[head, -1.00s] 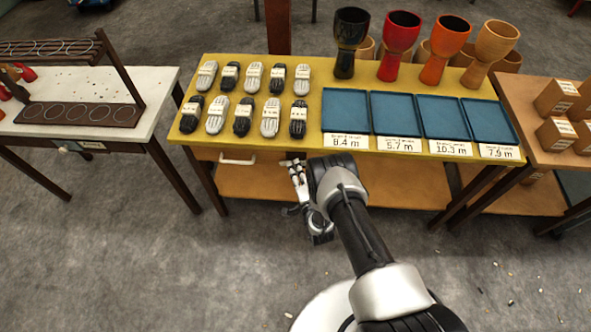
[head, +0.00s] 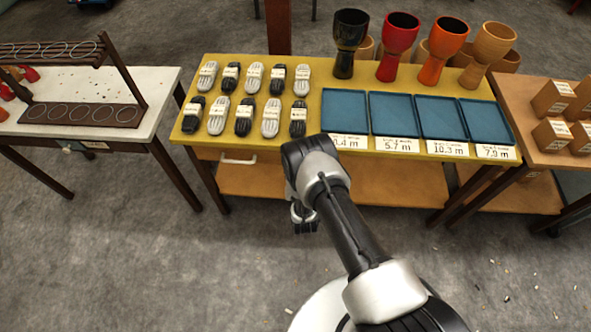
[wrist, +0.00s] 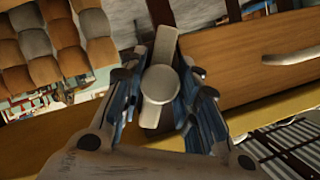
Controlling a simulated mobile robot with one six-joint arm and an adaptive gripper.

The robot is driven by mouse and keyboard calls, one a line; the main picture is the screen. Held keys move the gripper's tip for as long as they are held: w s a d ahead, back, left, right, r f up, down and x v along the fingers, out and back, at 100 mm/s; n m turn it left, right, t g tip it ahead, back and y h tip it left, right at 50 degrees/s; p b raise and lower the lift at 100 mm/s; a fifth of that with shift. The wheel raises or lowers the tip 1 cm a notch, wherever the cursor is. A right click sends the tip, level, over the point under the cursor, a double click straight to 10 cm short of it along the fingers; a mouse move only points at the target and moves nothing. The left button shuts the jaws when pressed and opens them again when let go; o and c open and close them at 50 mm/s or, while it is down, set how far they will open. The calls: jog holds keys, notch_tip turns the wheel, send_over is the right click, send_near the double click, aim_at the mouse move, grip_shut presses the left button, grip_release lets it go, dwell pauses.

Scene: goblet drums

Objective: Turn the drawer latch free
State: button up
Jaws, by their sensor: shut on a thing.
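The drawer latch (wrist: 158,86), a pale bar with a round hub, sits in the middle of the wrist view against the wooden drawer front (wrist: 245,65). My gripper (wrist: 160,88) is shut on the latch, with one finger on each side. The bar runs nearly upright in that view, leaning slightly right at its top. The drawer's white handle (wrist: 291,56) is at the right; in the head view the handle (head: 238,158) shows under the yellow table's left part. There the latch and my fingertips are hidden behind my arm.
The yellow table (head: 345,147) above carries shuttle-shaped labelled items (head: 243,117), blue trays (head: 436,117) and several goblet drums (head: 447,50). An orange lower shelf (head: 390,195) lies beneath. A white table (head: 150,100) stands left. Grey floor in front is mostly clear.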

jog(key=n+h+b, duration=0.1)
jog(key=n+h, duration=0.1)
jog(key=n, duration=0.1)
jog(key=shift+n, duration=0.3)
jog(key=shift+h+b, duration=0.3)
dwell(0.3)
jog(key=o, duration=1.1)
jog(key=v, duration=1.2)
jog(key=shift+r, duration=0.15)
jog(key=shift+w+a, duration=0.1)
